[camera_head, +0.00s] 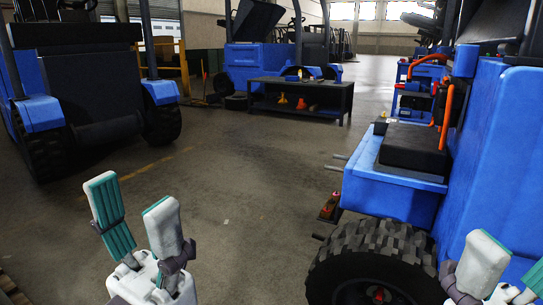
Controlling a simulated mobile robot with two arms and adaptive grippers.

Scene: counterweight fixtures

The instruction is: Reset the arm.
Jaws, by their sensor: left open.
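My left gripper (137,205) is in the lower left of the head view. Its two pale fingers with teal pads stand apart, pointing up, with nothing between them. Bare floor lies behind it. My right gripper (512,262) is at the lower right corner, partly cut off by the frame edge. Its fingers also stand apart and I see nothing between them. It shows in front of the blue vehicle (497,150).
The blue vehicle's large black tyre (378,262) is at the bottom right. Another blue vehicle (42,112) stands at the left. A low black table (290,86) with small orange and yellow items is farther back. The middle floor (235,185) is clear.

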